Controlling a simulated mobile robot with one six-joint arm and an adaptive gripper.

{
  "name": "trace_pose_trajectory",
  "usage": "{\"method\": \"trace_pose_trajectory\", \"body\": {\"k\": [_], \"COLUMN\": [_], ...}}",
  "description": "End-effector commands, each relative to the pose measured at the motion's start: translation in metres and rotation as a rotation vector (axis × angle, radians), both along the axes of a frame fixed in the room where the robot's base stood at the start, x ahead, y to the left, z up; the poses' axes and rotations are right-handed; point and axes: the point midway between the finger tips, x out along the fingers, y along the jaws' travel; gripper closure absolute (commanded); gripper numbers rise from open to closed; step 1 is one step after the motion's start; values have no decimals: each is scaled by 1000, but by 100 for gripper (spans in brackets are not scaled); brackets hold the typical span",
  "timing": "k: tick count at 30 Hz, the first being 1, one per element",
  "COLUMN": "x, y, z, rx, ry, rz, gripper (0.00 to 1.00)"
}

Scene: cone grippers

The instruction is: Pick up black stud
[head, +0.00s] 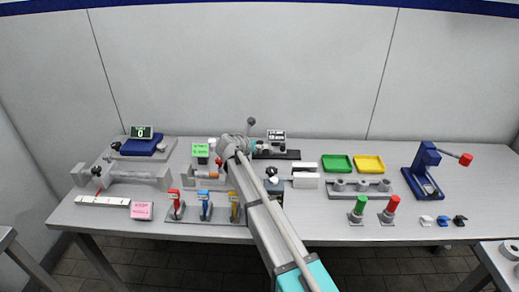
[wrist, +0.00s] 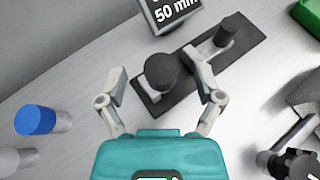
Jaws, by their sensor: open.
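In the wrist view a dark, round-topped stud (wrist: 162,72) stands upright at the near end of a black base plate (wrist: 246,58). It looks like the black stud. My gripper (wrist: 160,97) is open, its fingers on either side of and nearer than the stud; I cannot tell whether they touch it. A second dark cylinder (wrist: 227,29) on a grey mount stands at the plate's far end. In the head view my gripper (head: 254,146) is over the left end of the black plate (head: 290,155), and my arm hides much around it.
A "50 mm" display (wrist: 170,12) stands behind the plate. A blue-capped cylinder (wrist: 36,120) is at left in the wrist view. A grey fixture with a black knob (head: 272,172), a green tray (head: 337,164) and a yellow tray (head: 369,164) are nearby. The bench behind the trays is clear.

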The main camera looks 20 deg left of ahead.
Motion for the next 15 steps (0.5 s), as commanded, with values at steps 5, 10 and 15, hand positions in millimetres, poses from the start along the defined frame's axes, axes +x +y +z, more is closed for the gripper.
{"method": "trace_pose_trajectory", "body": {"k": [5, 10, 15], "x": [0, 0, 0], "y": [0, 0, 0], "z": [0, 0, 0], "rx": [0, 0, 0], "ry": [0, 0, 0], "rz": [0, 0, 0], "gripper": [15, 15, 20]}}
